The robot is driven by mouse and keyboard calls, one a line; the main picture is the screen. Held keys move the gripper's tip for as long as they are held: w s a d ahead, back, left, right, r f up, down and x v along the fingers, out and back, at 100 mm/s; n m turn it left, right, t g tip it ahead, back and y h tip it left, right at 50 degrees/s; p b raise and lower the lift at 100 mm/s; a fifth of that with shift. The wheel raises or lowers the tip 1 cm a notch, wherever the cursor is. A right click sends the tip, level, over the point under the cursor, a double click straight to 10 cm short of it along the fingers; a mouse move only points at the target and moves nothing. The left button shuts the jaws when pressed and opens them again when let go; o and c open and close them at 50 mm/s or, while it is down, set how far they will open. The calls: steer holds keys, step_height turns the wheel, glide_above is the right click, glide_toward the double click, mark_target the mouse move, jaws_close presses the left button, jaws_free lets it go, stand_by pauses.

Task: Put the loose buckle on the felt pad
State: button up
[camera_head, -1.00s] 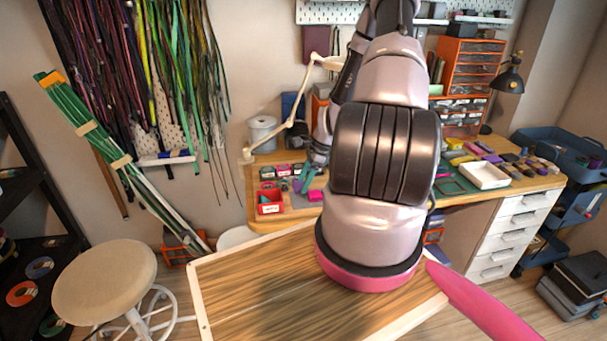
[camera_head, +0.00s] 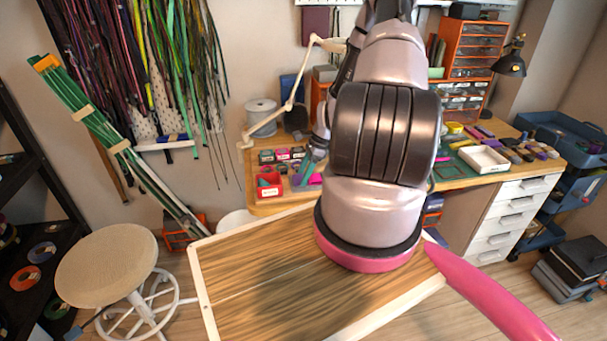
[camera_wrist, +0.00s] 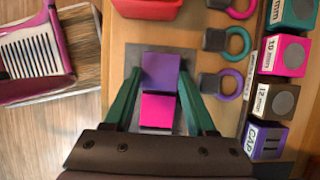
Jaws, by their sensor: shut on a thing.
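In the wrist view, a purple block (camera_wrist: 160,72) lies between the green fingertips of my gripper (camera_wrist: 160,78), which is shut on its sides. A magenta block (camera_wrist: 158,111) sits right beside it, closer to my wrist. Both are over a dark grey square pad (camera_wrist: 132,58), apparently the felt pad. The blocks hide most of the pad, and whether the purple block touches it is unclear. No separate buckle shape can be made out; the purple block is likely the buckle. In the head view my gripper (camera_head: 306,176) is small and partly hidden by my arm.
Right of the pad are several rings on dark blocks (camera_wrist: 218,85) and a row of labelled boxes (camera_wrist: 283,55). A red bin (camera_wrist: 146,6) stands just beyond the pad.

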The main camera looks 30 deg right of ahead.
steer(key=shift+f, duration=0.25)
steer(key=o, duration=1.2)
steer(key=v, duration=1.1)
